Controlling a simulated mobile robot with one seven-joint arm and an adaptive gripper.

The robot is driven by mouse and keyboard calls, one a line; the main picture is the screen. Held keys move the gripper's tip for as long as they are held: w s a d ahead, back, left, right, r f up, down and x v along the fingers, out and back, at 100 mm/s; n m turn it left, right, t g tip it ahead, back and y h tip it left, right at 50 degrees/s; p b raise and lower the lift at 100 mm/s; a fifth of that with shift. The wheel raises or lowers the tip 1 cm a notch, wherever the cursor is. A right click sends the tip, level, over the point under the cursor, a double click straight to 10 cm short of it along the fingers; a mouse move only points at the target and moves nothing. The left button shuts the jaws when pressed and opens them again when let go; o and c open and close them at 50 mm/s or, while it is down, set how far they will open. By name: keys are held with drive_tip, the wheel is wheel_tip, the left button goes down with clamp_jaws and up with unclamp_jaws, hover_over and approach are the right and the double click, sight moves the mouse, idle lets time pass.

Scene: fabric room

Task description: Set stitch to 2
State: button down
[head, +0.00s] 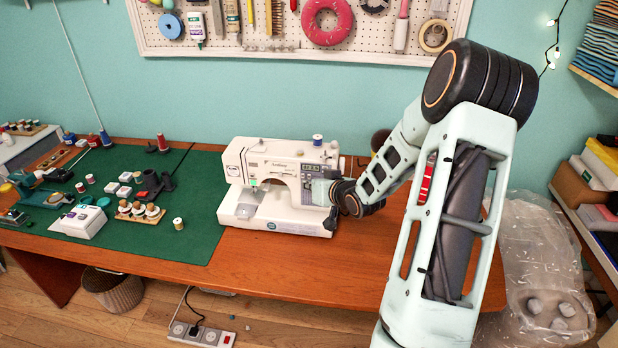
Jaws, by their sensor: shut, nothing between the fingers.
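The white sewing machine (275,175) stands on the wooden table, with a grey panel (312,168) on the right of its front.
A green cutting mat (185,235) with spools, small boxes and other sewing items covers the table's left. The wooden table top (290,262) is clear in front of the machine. A pegboard (300,45) hangs behind; a clear plastic bag (545,270) stands at right.

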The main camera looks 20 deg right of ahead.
drive_tip(key=s+a, duration=0.1)
drive_tip(key=s, duration=0.1)
drive_tip(key=s+a, duration=0.1)
drive_tip(key=s, duration=0.1)
drive_tip(key=shift+a+b, duration=0.4)
idle(0.4)
